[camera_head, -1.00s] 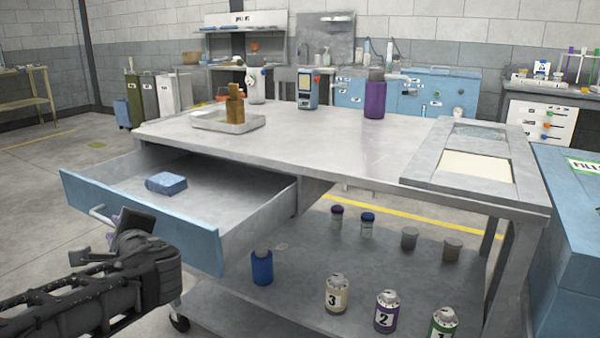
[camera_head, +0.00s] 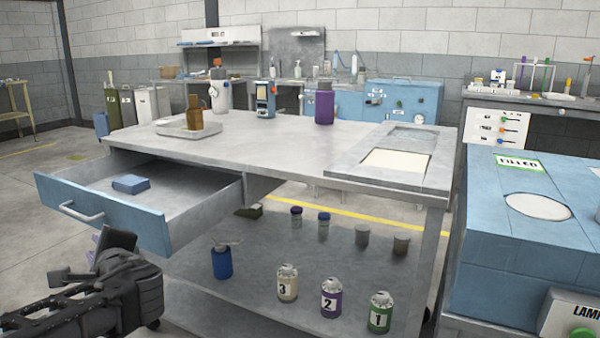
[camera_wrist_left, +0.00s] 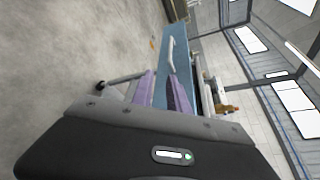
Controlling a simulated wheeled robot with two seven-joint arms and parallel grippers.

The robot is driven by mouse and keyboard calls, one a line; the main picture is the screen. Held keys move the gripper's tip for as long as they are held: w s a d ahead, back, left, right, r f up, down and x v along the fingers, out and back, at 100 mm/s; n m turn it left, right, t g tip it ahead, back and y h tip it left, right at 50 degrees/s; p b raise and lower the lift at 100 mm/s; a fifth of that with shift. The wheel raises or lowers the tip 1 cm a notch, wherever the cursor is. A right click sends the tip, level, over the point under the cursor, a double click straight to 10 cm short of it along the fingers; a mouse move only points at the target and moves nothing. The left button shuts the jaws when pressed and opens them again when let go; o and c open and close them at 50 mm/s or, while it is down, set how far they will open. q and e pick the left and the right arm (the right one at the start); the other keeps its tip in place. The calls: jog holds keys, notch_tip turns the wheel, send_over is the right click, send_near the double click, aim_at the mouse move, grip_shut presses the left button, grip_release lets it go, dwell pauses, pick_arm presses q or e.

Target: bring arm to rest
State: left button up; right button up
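My left gripper (camera_head: 88,260) is low at the left in the head view, in front of and below the open blue drawer (camera_head: 100,210) of the metal table. Its fingers are apart with nothing between them. In the left wrist view its two purple fingers (camera_wrist_left: 159,90) also stand apart. The drawer's pale handle (camera_head: 82,212) is clear of the fingers, and it also shows in the wrist view (camera_wrist_left: 171,54). My right arm is not in view.
A blue block (camera_head: 131,184) lies in the drawer. The tabletop (camera_head: 270,140) holds a tray with a brown bottle and a purple bottle. The lower shelf (camera_head: 240,285) holds several containers. A blue cabinet (camera_head: 520,262) stands at right. Floor at left is open.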

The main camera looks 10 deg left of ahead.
pick_arm(q)
jog(key=w+d+f+n+g+h, duration=0.15)
jog(key=d+f+n+h, duration=0.45)
jog(key=d+f, duration=1)
jog(key=w+d+f+n+g+h, duration=0.1)
jog(key=w+d+f+h, duration=0.1)
jog(key=d+f+h, duration=1)
jog(key=s+d+f+n+g+y, duration=0.1)
jog(key=s+d+f+n+g, duration=0.15)
jog(key=s+f, duration=0.6)
jog(key=s+d+f+n+g, duration=0.1)
jog(key=s+d+f+n, duration=0.3)
jog(key=f, duration=0.7)
jog(key=s+d+f+n+g+y, duration=0.1)
jog(key=s+d+f+n+g, duration=0.15)
jog(key=s+f, duration=0.65)
notch_tip(320, 180, up, 32)
jog(key=s+d+p, duration=0.1)
jog(key=p, duration=3.2)
jog(key=shift+s+d+m+h, duration=0.3)
jog(key=shift+s, duration=0.05)
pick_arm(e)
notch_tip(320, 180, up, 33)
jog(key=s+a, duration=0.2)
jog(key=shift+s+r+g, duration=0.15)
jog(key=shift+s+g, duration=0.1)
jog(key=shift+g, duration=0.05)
